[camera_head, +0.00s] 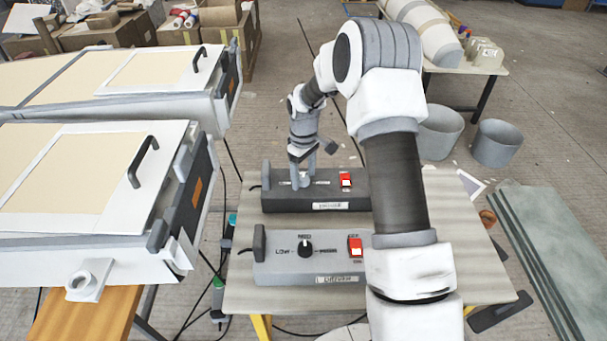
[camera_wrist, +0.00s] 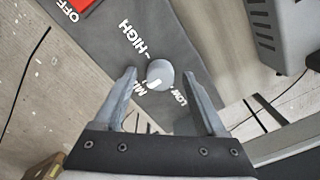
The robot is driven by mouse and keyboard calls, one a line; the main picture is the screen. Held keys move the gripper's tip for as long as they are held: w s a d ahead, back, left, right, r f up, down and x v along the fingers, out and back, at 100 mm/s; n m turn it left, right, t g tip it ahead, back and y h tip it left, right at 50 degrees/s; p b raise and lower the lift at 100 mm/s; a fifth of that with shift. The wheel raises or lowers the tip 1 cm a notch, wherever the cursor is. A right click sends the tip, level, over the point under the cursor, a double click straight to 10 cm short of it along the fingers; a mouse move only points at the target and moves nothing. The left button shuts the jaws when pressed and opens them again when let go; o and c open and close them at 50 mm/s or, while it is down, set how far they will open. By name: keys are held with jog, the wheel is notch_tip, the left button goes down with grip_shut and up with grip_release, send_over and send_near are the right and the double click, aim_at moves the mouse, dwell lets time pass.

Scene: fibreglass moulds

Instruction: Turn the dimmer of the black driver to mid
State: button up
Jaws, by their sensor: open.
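The black driver (camera_head: 337,195) is a dark box on the table, behind a grey driver. Its dimmer is hidden behind my gripper (camera_head: 302,182) in the head view. In the wrist view the dimmer knob (camera_wrist: 161,72) is round and grey, on the driver's dark top (camera_wrist: 178,40). HIGH, MID and LOW labels surround it. Its white mark sits at the lower left, towards MID; I cannot tell if it lines up exactly. My gripper (camera_wrist: 159,76) is open, one finger on each side of the knob, with a visible gap on both sides.
A red switch (camera_head: 346,180) is on the black driver's right end. The grey driver (camera_head: 310,266), with its own knob (camera_head: 305,248) and red switch (camera_head: 355,246), stands in front on the table (camera_head: 455,272). White moulds (camera_head: 85,185) with black handles flank the left.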

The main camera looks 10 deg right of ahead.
aim_at(304, 178)
notch_tip(304, 178, up, 18)
jog(key=p, duration=0.2)
jog(key=shift+f, duration=0.25)
jog(key=shift+r, duration=0.1)
jog(key=s+r+m+t+p, duration=0.3)
jog(key=s+r+m, duration=0.1)
jog(key=s+r, duration=1.25)
jog(key=s+r+m+t+p, duration=0.2)
jog(key=s+m, duration=0.1)
jog(key=s, duration=1.2)
jog(key=shift+s+m+t, duration=0.3)
jog(key=shift+s+m, duration=0.1)
